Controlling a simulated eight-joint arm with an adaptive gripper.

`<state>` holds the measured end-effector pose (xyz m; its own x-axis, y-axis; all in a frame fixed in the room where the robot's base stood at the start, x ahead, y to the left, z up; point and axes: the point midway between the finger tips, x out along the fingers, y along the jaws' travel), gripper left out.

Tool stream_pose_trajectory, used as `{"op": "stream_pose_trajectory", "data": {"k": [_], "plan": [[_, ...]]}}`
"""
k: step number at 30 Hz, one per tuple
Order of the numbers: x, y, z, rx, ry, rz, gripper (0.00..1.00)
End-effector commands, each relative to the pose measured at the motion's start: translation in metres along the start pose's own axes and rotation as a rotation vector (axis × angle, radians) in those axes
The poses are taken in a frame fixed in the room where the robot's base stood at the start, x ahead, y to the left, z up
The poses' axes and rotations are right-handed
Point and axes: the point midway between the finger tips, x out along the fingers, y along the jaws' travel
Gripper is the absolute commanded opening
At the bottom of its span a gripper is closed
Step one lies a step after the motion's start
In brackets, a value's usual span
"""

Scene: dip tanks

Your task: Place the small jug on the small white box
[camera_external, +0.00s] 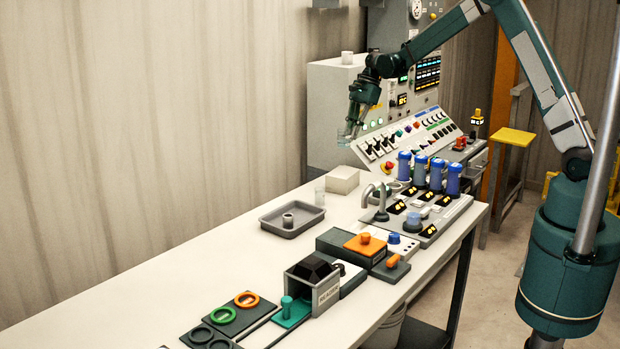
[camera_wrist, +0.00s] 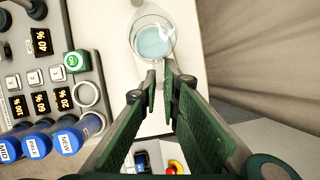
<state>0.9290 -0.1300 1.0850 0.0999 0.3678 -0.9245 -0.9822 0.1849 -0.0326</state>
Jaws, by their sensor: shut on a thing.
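The small jug (camera_wrist: 153,40) is clear glass with pale blue liquid in it. My gripper (camera_wrist: 166,82) is shut on its near side in the wrist view. In the external view my gripper (camera_external: 353,122) points down and holds the jug (camera_external: 344,138) in the air, above and apart from the small white box. The jug is small and faint there, and my fingers hide part of it. The small white box (camera_external: 342,180) stands on the bench, below the jug in the picture. I cannot clearly tell the box from the white bench in the wrist view.
A clear glass (camera_external: 319,190) stands just left of the box. A grey tray (camera_external: 292,222) lies in front. Several blue-capped bottles (camera_external: 437,173) and a bent metal tap (camera_external: 376,200) stand right of the box. A sloped control panel (camera_external: 400,140) rises behind.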

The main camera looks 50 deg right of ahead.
Motion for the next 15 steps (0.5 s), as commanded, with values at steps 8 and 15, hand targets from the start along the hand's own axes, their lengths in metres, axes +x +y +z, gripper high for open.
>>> {"op": "stream_pose_trajectory", "data": {"k": [8,15], "plan": [[0.017,0.0,-0.007,-0.001,0.0,0.0,0.0],[0.046,0.001,-0.019,-0.001,0.0,0.0,0.0]]}}
